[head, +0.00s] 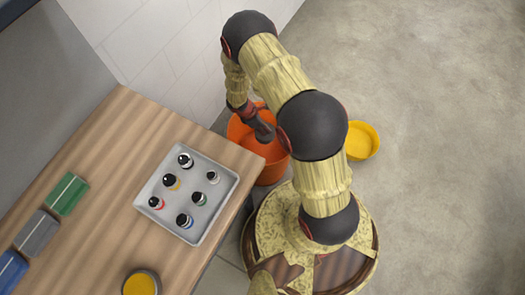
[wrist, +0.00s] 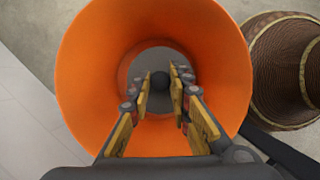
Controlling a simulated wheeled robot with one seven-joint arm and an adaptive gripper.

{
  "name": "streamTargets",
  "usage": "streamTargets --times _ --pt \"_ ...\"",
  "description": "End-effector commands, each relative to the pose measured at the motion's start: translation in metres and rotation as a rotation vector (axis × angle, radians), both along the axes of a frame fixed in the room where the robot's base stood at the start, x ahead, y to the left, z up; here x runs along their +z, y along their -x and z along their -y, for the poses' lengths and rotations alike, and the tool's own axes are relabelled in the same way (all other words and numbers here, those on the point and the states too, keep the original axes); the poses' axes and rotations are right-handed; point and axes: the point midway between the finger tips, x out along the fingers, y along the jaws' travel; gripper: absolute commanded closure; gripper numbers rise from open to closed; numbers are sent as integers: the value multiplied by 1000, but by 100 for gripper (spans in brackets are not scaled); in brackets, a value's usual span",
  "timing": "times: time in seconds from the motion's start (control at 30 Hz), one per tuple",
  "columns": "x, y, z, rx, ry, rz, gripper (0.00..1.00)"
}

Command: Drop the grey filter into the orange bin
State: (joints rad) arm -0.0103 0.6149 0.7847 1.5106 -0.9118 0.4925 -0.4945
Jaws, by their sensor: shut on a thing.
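The orange bin (head: 272,172) stands on the floor beside the table, partly hidden by my arm in the head view. In the wrist view the bin (wrist: 85,75) opens wide around my gripper. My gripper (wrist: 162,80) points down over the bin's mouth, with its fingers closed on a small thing. Only a dark round top of this grey filter (wrist: 162,79) shows between the fingertips; its body is hard to make out. In the head view my gripper (head: 264,132) is at the bin, and what it holds is hidden.
A grey tray (head: 217,221) on the wooden table (head: 108,150) holds several black-topped pieces with coloured bands. Green (head: 67,195), grey (head: 37,233) and blue (head: 9,270) blocks lie at the left. A yellow bin (head: 361,141) stands right of the orange one. Open floor lies right.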

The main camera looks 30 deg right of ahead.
Motion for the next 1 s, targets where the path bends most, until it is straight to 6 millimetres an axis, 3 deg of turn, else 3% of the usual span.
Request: streamTargets --times 0.07,0.1,0.47,0.8,1.0 --pt "1 0 0 0 0 0 100" --pt "1 0 0 0 0 0 80" --pt "1 0 0 0 0 0 60" --pt "2 0 -1 0 0 0 59" --pt "25 -4 -10 -1 1 3 59"
